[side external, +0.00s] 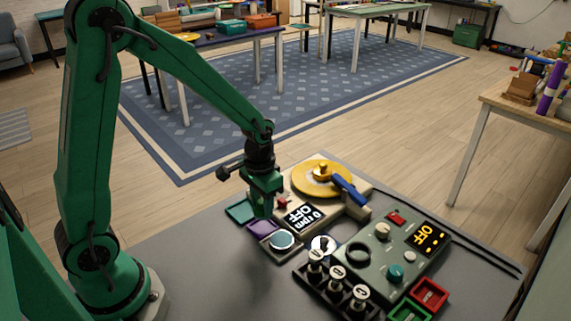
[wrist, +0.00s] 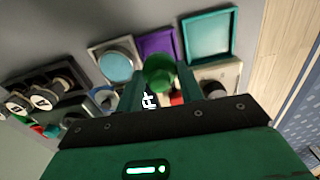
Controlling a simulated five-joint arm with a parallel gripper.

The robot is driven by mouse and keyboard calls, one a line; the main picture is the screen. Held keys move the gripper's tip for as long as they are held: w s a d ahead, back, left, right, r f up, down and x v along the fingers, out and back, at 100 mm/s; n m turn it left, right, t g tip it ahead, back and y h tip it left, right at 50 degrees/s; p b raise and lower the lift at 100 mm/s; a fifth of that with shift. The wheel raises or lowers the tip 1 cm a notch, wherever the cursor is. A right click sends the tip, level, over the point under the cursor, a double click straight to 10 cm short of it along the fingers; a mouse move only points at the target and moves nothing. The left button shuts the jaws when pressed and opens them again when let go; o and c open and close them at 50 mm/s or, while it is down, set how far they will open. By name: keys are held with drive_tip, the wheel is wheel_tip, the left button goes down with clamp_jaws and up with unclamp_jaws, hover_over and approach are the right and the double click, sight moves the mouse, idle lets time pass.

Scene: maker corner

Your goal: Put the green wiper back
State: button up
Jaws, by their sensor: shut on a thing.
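My gripper (side external: 262,205) hangs over the row of small trays in front of the turntable unit. In the wrist view its two fingers (wrist: 161,88) are closed on a round green thing, which I take to be the green wiper (wrist: 159,73). In the side view the fingers hide the wiper or blend with it. A teal tray (side external: 239,211), a purple tray (side external: 263,228) and a pale tray with a teal disc (side external: 282,241) lie below. In the wrist view the purple tray (wrist: 156,41) is just beyond the wiper, with the teal tray (wrist: 208,37) to its right.
The turntable unit (side external: 322,180) has a yellow disc, a blue arm and an "OFF" display, close to my gripper. A grey-green control box (side external: 392,258) and a dark rack (side external: 330,290) with several stamps stand nearby. Red (side external: 429,293) and green (side external: 408,311) trays sit at the front.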

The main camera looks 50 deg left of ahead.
sight(263, 217)
drive_tip(key=shift+f, duration=1.85)
drive_tip(key=shift+f, duration=0.55)
drive_tip(key=o, duration=0.9)
drive_tip(key=shift+o, duration=0.2)
drive_tip(key=shift+r, duration=0.1)
drive_tip(key=shift+r, duration=3.45)
drive_tip(key=shift+r, duration=0.1)
